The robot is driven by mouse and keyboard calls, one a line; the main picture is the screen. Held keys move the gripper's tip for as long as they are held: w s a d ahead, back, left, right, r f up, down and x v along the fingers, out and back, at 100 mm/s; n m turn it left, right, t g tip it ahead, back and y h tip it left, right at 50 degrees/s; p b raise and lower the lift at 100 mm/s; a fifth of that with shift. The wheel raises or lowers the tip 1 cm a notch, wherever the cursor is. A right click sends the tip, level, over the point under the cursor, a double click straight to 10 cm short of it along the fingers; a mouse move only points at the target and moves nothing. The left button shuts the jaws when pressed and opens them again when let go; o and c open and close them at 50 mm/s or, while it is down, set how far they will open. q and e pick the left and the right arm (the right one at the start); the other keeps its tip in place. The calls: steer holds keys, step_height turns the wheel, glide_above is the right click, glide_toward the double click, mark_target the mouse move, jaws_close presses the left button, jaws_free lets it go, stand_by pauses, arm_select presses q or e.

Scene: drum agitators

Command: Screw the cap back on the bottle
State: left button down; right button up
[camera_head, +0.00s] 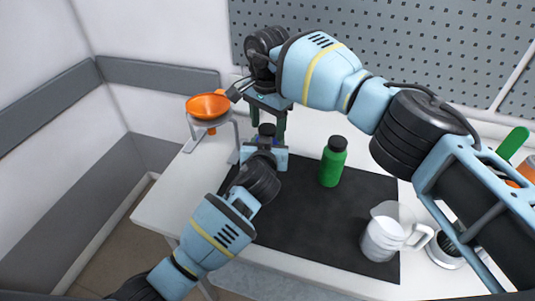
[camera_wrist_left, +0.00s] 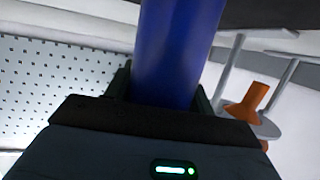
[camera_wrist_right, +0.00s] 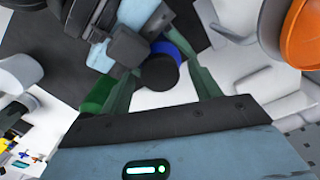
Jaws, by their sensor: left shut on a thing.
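A blue bottle (camera_wrist_left: 178,45) is held in my left gripper, and its body rises between the jaws in the left wrist view. My right gripper (camera_head: 266,112) is just above the cap, pointing down. In the right wrist view the right gripper (camera_wrist_right: 165,85) is open, with the black cap (camera_wrist_right: 160,74) between its fingers and a gap on each side.
A green bottle (camera_head: 331,165) with a black cap stands on the dark mat (camera_head: 300,225). A white pitcher (camera_head: 380,238) stands at the mat's front right. An orange funnel (camera_head: 207,105) rests in a stand at the back left. A pegboard (camera_head: 400,40) is behind the table.

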steer(key=shift+r, duration=2.25)
steer(key=shift+r, duration=1.75)
steer(key=shift+c, duration=0.2)
steer(key=shift+f, duration=0.15)
steer(key=shift+f, duration=3.9)
